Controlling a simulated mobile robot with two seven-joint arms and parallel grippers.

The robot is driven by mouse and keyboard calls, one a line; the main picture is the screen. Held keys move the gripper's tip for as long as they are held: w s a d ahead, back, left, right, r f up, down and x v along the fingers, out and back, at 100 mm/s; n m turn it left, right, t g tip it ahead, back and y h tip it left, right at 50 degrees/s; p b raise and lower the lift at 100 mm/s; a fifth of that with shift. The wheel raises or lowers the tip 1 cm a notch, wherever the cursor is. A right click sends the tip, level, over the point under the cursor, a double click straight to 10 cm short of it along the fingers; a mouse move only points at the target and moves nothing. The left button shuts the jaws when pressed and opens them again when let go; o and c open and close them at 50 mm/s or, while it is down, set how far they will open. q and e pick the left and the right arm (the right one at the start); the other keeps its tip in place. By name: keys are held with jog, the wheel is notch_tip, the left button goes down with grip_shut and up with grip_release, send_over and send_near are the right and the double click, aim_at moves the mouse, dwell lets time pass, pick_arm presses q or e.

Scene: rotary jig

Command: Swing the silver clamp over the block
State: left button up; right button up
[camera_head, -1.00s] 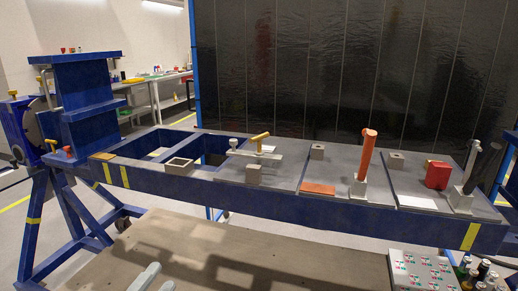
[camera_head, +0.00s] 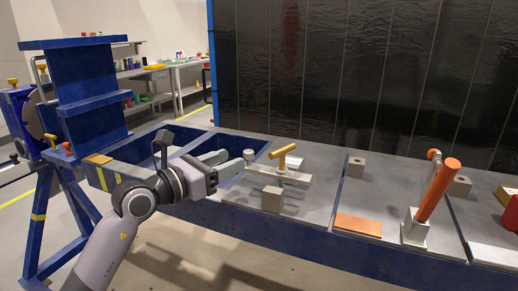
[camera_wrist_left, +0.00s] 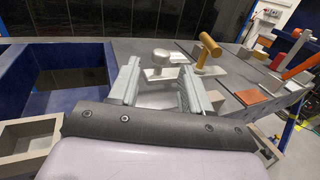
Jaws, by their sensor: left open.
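The silver clamp (camera_head: 292,178) is a flat bar on the grey plate, with a yellow T-handle (camera_head: 284,156) and a round silver knob (camera_head: 249,156) at its left end. The block (camera_head: 272,199) is a small beige-grey cube on the plate, just in front of the bar; the bar does not appear to lie over it. My left gripper (camera_head: 231,162) is open and empty, its fingers pointing at the knob from the left. In the left wrist view the knob (camera_wrist_left: 160,57) is just beyond the gap between the fingertips (camera_wrist_left: 160,84). My right gripper is out of view.
An orange lever clamp (camera_head: 437,190) stands upright to the right, near a flat orange plate (camera_head: 358,225). Another small block (camera_head: 356,167) sits at the back. A blue post (camera_head: 92,92) rises at the left. A hollow square piece (camera_wrist_left: 30,139) shows beside my gripper.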

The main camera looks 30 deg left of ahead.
aim_at(244, 155)
pick_arm(q)
jog(key=shift+p+x, duration=0.65)
jog(key=shift+x, duration=2.7)
jog(key=shift+c, duration=0.3)
grip_shut()
